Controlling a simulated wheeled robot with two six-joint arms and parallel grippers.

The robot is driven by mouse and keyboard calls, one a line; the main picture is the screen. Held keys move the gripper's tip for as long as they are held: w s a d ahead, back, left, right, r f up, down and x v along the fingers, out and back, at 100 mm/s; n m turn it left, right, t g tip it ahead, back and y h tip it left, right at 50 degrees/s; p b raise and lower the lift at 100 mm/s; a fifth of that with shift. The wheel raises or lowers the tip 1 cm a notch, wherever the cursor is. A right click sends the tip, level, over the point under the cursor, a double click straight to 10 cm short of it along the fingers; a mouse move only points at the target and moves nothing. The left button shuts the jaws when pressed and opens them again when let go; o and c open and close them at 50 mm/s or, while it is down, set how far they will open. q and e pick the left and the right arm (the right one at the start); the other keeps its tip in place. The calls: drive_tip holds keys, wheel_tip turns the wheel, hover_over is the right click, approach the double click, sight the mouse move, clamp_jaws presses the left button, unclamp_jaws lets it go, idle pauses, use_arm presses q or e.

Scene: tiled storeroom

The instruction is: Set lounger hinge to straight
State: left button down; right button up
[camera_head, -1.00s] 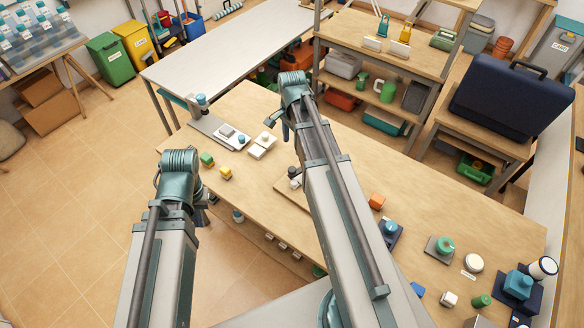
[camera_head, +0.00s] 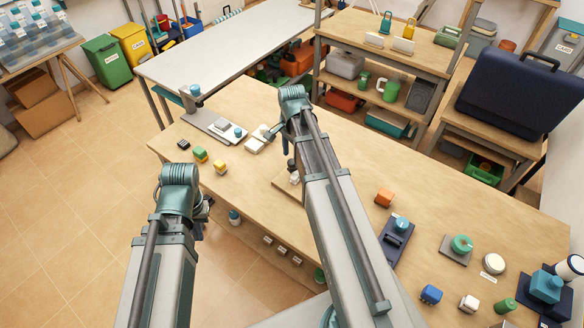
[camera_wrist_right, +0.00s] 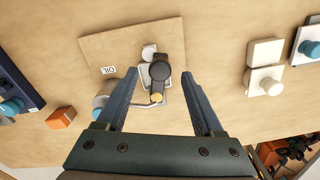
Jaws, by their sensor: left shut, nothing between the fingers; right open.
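Nothing in view can be surely named the lounger hinge. A wooden board (camera_wrist_right: 105,50) on the bench, with a small tag that seems to read "OIL", carries a dark pivoting piece (camera_wrist_right: 160,71) with a brass-coloured end and a pale bracket. In the head view my right arm mostly hides this board (camera_head: 286,187). My right gripper (camera_wrist_right: 158,77) is open and empty, its fingers either side of the pivoting piece in the picture; contact cannot be told. My left gripper (camera_head: 205,208) is shut and empty near the bench's front edge, left of my right arm.
The wooden bench (camera_head: 340,150) holds an orange cube (camera_head: 384,197), a blue-knobbed device (camera_head: 400,226), a green-knobbed device (camera_head: 461,244) and a white switch-like block (camera_head: 255,144). Green and yellow blocks (camera_head: 200,154) lie at left. Shelves (camera_head: 385,60) stand behind.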

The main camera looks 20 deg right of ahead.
wheel_tip(320, 180, down, 3)
drive_tip(key=shift+r+b, duration=0.2)
drive_tip(key=shift+b, duration=0.6)
use_arm(q)
wheel_tip(320, 180, down, 3)
drive_tip(key=shift+r, duration=0.2)
use_arm(e)
clamp_jaws()
idle(0.4)
